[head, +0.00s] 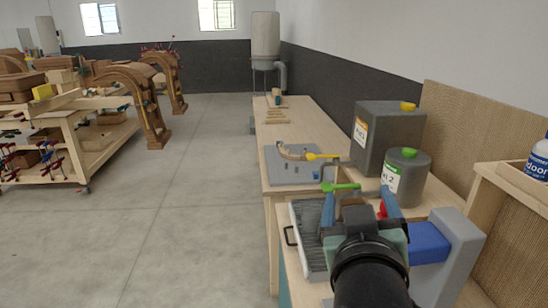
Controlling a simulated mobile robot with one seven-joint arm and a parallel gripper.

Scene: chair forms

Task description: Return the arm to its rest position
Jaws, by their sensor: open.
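My gripper (358,198) is in the lower right of the head view, seen from behind. Its two blue fingers are spread apart, and I see nothing held between them. My dark arm reaches up from the bottom edge toward the bench (298,195). The gripper overlaps the right part of a grey ribbed tray (308,235) in the picture; I cannot tell its height above it. A green-topped item (341,187) shows just beyond the fingers. A small red thing shows by the right finger, partly hidden.
Two grey containers stand beyond: a box with a yellow cap (385,135) and a cylinder with a green cap (407,172). A grey and blue block (458,250) is right of my arm. A grey board (290,172) lies farther along. Open floor (185,200) is left.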

